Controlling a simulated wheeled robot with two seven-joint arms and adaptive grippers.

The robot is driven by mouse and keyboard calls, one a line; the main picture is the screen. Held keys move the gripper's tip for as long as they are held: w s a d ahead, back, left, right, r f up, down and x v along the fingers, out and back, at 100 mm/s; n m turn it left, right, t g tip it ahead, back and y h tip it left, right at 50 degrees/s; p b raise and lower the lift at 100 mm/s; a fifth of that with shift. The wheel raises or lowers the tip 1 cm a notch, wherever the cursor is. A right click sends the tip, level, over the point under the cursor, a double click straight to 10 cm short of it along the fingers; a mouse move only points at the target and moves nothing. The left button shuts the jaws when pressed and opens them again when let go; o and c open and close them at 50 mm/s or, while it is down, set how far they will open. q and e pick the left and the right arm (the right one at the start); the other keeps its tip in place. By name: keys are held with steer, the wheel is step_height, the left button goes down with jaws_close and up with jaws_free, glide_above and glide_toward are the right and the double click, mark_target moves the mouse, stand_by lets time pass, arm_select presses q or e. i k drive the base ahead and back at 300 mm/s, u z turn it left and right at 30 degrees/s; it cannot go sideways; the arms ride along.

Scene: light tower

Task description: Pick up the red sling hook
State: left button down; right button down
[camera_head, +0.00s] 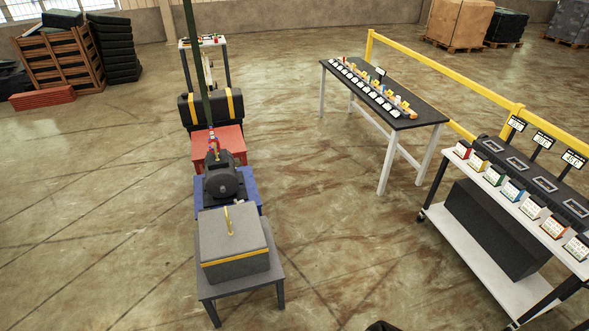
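A small hook-like piece with red and other colours (213,145) hangs at the lower end of a dark green line that comes down from above. It is just above or touching a dark grey motor-like block (221,180); I cannot tell which. It is too small to tell whether it is the red sling hook. Small colourful items (385,88) stand in a row on a black-topped table (425,112), too small to make out. Neither of my grippers shows clearly. A dark shape at the bottom edge cannot be identified.
A grey box with a yellow band and yellow loop (235,250) sits on a low stand at front. Behind it are blue and red (225,145) stands and a black bundle (212,108). A cart (505,270) with coloured cards is at right. Floor between is clear.

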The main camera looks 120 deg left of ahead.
mark_target(212, 130)
steer(key=u, duration=4.1)
